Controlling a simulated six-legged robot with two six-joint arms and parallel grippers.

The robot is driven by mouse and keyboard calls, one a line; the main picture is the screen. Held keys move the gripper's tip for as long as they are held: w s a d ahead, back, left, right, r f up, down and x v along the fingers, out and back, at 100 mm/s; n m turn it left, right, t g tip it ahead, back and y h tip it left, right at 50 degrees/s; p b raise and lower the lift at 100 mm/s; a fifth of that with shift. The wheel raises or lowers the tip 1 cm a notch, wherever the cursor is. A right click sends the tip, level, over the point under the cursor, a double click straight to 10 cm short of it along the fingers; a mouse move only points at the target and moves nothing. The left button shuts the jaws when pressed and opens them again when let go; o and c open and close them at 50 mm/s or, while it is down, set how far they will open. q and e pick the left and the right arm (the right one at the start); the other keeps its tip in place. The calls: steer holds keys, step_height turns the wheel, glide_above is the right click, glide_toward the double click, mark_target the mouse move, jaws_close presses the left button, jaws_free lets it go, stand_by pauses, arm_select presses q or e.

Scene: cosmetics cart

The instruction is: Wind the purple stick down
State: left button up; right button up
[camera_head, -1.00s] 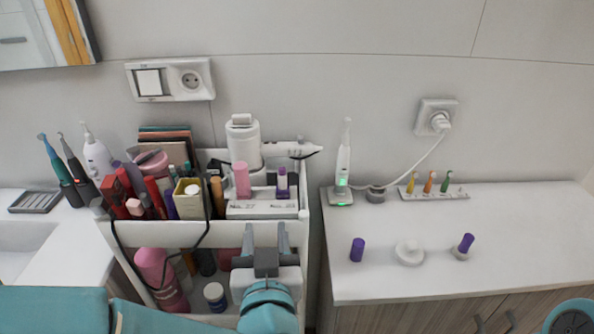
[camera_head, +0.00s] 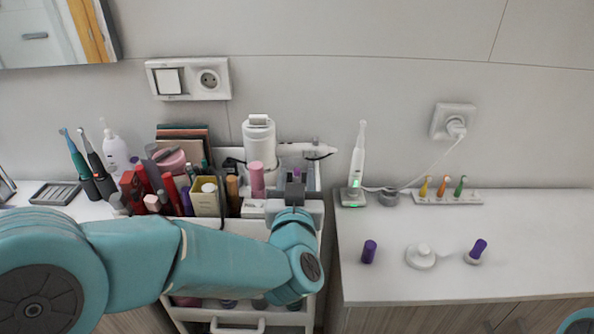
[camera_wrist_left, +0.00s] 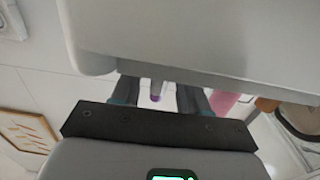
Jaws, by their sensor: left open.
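In the wrist view, a small purple tip on a pale stick (camera_wrist_left: 156,97) shows between the two dark fingers of my left gripper (camera_wrist_left: 158,100). It is the purple stick in the white holder (camera_head: 252,209) on the cart's top. In the head view my left gripper (camera_head: 295,188) is over the right part of this holder, and it hides most of the stick. The gripper is open, with its fingers on either side of the stick; whether they touch it I cannot tell. My right gripper is not in view.
A pink tube (camera_head: 257,180) stands just left of the gripper, with a white cylinder device (camera_head: 259,140) behind. The counter at right holds a purple cylinder (camera_head: 369,251), a white round base (camera_head: 421,256) and a tilted purple piece (camera_head: 478,248). Its front is mostly clear.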

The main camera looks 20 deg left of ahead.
arm_select(q)
steer(key=shift+x, duration=1.1)
jaws_close()
steer(key=m+h+b, duration=0.1)
steer(key=h+b, duration=0.1)
steer(key=m+h+b, duration=0.1)
steer(key=h+b, duration=0.1)
steer(key=shift+d+f+m+t, duration=0.1)
steer(key=shift+f+m+t, duration=0.2)
steer(key=shift+f+m, duration=0.1)
steer(key=shift+d+r+m+h+b, duration=0.2)
steer(key=shift+m+h+b, duration=0.1)
steer(key=shift+h+b, duration=0.3)
steer(key=shift+m+h+b, duration=0.3)
steer(key=shift+h+b, duration=0.3)
steer(key=shift+b, duration=0.1)
steer(key=shift+d+r+m+h, duration=0.1)
steer(key=shift+m+h, duration=0.2)
steer(key=shift+h, duration=0.1)
steer(key=shift+r, duration=0.1)
